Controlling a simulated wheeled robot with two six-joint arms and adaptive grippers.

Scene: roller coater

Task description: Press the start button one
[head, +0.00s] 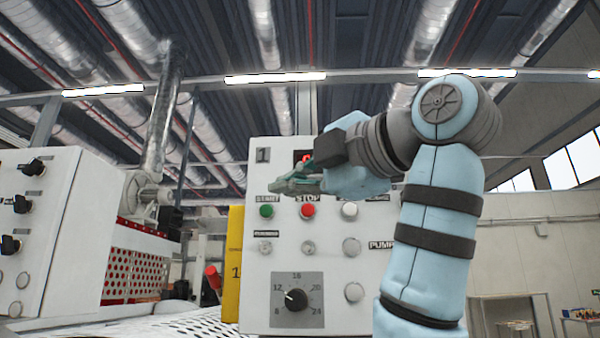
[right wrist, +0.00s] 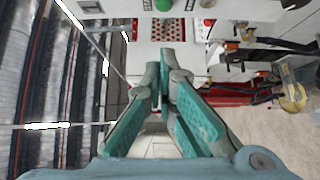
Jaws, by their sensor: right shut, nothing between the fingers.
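The green start button (head: 266,210) sits under a START label on the white control panel (head: 340,265) marked 1. The red stop button (head: 308,210) is to its right. My right gripper (head: 280,186) reaches across the panel from the right in the head view. Its fingertips look shut and empty, just above the green button in the picture; I cannot tell the depth gap. In the right wrist view the closed fingertips (right wrist: 163,100) point up the picture, and a green button (right wrist: 163,5) shows at the top edge, apart from them. My left gripper is not in view.
A round dial (head: 296,299) and several pale buttons (head: 351,247) share the panel. My right arm hides part of its upper right. A yellow panel (head: 234,262) stands at its left edge. Another white cabinet (head: 60,220) with black knobs is at far left.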

